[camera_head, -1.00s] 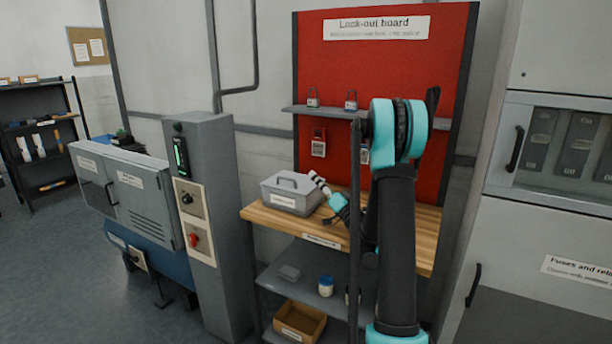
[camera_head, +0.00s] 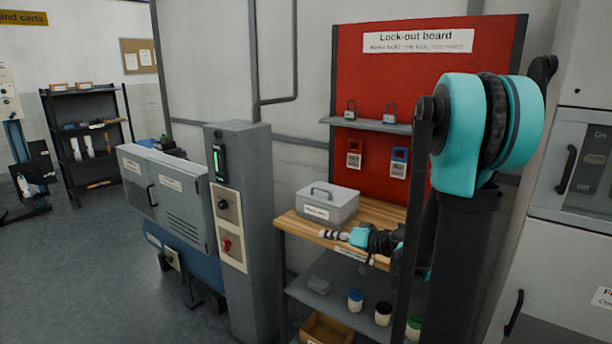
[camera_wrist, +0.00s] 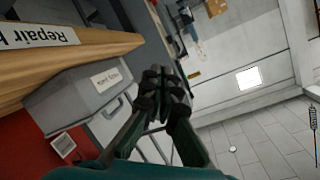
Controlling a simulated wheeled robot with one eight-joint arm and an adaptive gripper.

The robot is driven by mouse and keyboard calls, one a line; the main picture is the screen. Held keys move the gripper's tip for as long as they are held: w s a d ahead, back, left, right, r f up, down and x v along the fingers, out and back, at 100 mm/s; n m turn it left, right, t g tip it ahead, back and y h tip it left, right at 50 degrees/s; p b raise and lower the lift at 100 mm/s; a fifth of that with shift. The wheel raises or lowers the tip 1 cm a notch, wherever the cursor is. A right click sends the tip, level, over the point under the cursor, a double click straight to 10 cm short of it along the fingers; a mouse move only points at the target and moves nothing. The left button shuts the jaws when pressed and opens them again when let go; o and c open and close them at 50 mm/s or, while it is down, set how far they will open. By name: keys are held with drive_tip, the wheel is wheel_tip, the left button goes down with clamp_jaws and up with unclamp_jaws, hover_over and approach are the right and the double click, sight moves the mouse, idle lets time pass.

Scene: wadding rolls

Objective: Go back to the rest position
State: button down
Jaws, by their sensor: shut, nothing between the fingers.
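My gripper (camera_wrist: 164,78) is shut and empty in the wrist view, its dark fingers together with free air around the tips. In the head view the end of my arm (camera_head: 335,235) is small, in front of the wooden bench top, with its tip pointing left. My teal and black arm stands large at the right and hides part of the bench. The grey box with a handle (camera_head: 327,204) stands on the bench behind my gripper, apart from it. It also shows in the wrist view (camera_wrist: 75,100).
The wooden bench (camera_head: 298,228) has a shelf below with several small jars and a cardboard bin (camera_head: 325,329). A red lock-out board (camera_head: 425,75) with padlocks stands behind. A grey control post (camera_head: 247,290) is left of the bench. Open floor (camera_head: 80,270) lies at the far left.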

drive_tip(key=s+d+f+g+h, duration=0.2)
drive_tip(key=s+f+g+h, duration=0.3)
drive_tip(key=s+f, duration=0.55)
drive_tip(key=s+d+f+m+h, duration=0.2)
drive_tip(key=s+d+h, duration=0.4)
drive_tip(key=s+d, duration=0.3)
drive_tip(key=shift+s+d+f, duration=0.15)
drive_tip(key=shift+s+d, duration=0.05)
drive_tip(key=shift+s, duration=0.75)
